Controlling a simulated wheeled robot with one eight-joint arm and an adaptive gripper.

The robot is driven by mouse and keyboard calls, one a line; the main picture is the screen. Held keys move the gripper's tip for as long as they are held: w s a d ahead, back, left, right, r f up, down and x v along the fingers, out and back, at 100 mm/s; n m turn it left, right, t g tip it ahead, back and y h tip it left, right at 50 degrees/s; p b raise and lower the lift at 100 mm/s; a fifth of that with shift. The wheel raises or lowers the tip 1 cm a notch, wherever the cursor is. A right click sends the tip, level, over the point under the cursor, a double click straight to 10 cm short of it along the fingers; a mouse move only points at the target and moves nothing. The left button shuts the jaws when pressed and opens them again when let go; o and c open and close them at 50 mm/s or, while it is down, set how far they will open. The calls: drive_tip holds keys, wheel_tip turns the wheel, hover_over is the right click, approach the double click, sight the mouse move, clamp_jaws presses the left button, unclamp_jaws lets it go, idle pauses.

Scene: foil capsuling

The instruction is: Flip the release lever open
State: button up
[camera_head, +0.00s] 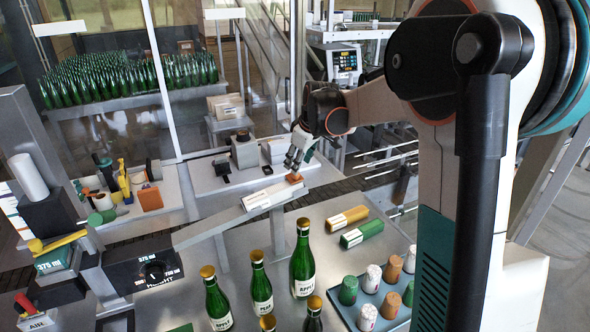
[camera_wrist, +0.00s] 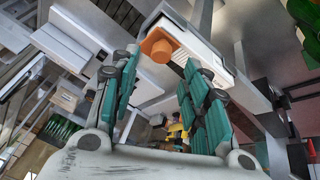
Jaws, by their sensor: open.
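An orange piece (camera_head: 295,177), which appears to be the release lever, sits at the upper end of a grey sloping bar (camera_head: 232,222) beside a white label block (camera_head: 271,195). It also shows in the wrist view (camera_wrist: 160,46), ahead of and between the fingertips, apart from them as far as I can tell. My gripper (camera_head: 294,162) is open and empty, just above the orange piece, fingers pointing down. In the wrist view, my gripper (camera_wrist: 160,68) has its green-padded fingers spread wide. The lever's hinge is not clear.
Green bottles with gold caps (camera_head: 302,258) stand below the bar. A blue tray (camera_head: 365,315) of capsules is at right.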

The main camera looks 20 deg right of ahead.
drive_tip(key=shift+x, duration=2.65)
drive_tip(key=shift+c, duration=0.4)
clamp_jaws()
